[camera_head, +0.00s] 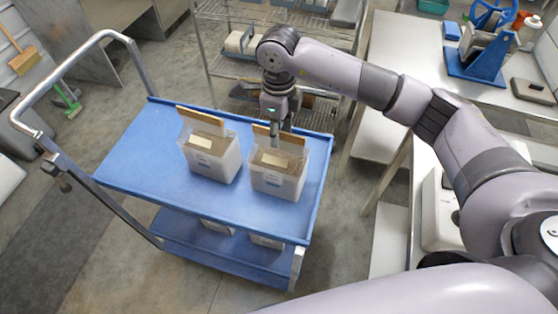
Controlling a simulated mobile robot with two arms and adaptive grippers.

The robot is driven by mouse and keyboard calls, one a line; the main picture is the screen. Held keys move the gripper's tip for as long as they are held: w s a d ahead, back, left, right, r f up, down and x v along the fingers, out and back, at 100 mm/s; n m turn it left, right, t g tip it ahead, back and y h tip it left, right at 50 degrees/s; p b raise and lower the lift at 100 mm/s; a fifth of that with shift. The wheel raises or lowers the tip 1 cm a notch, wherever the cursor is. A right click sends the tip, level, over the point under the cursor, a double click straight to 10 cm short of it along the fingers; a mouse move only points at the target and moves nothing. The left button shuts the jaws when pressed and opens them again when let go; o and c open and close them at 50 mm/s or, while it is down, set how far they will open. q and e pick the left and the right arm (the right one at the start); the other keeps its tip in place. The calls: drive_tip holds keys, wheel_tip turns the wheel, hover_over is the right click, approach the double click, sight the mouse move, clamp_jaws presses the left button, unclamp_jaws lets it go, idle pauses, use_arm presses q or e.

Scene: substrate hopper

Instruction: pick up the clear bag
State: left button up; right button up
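One is the left clear bag (212,163). The other is the right clear bag (277,180). Each has a tan strip along its top edge. My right gripper (276,128) points down at the top of the right bag, by its tan strip. Its fingertips are small and partly hidden there, so I cannot tell whether they grip the bag. My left gripper is not in view.
More bags stand on the cart's lower shelf (190,248). A wire rack (215,50) stands behind the cart. A worktable (415,45) at the right holds a blue device (483,55). The left part of the cart top is bare.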

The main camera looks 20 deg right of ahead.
drive_tip(key=shift+f+p, duration=0.35)
drive_tip(key=shift+f, duration=0.95)
drive_tip(key=shift+c, duration=0.2)
clamp_jaws()
drive_tip(key=shift+w+r, duration=0.15)
